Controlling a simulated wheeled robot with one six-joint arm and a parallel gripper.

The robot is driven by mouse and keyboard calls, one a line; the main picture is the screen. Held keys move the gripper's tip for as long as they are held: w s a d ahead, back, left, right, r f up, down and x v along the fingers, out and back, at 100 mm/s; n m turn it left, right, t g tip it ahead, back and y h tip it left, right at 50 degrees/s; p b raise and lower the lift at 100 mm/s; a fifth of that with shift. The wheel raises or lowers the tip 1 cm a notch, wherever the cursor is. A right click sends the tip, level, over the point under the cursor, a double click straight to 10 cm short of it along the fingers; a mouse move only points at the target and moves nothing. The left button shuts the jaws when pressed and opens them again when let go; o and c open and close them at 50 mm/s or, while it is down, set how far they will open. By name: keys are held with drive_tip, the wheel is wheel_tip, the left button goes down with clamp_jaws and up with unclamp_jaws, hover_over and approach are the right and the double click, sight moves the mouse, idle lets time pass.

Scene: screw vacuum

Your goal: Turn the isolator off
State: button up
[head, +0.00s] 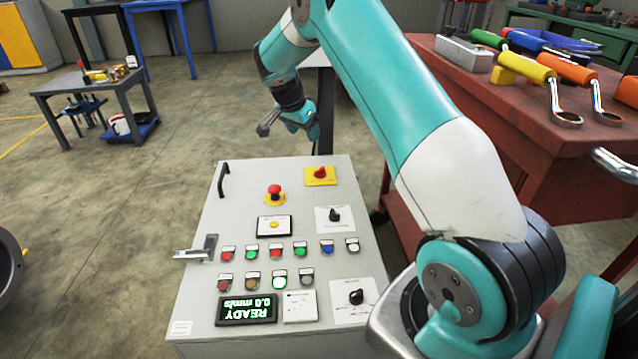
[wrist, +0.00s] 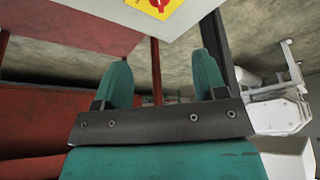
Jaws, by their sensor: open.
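A grey control panel (head: 215,285) stands in front of me. The isolator looks to be the red rotary knob on a yellow square plate (head: 331,181) at its far right corner. Part of the red knob and yellow plate (wrist: 172,9) shows at the top edge of the wrist view, cut off. I cannot make out the knob's setting. My gripper (head: 288,127) hangs beyond the panel's far edge, apart from the isolator. In the wrist view my gripper (wrist: 162,78) has its two teal fingers spread, with nothing between them.
The panel also carries a red mushroom button (head: 274,190), black rotary knobs (head: 335,215), several coloured push buttons, a lit display (head: 247,309) and a side handle (head: 197,252). A red tool bench (head: 520,135) stands close on the right. Open floor lies to the left.

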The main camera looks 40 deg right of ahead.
sight(320, 169)
drive_tip(key=b+x, duration=0.4)
drive_tip(key=x, duration=1.3)
drive_tip(key=shift+d+f+b, duration=0.2)
drive_tip(key=shift+f+b, duration=0.05)
drive_tip(key=shift+b, duration=0.1)
drive_tip(key=c, duration=0.9)
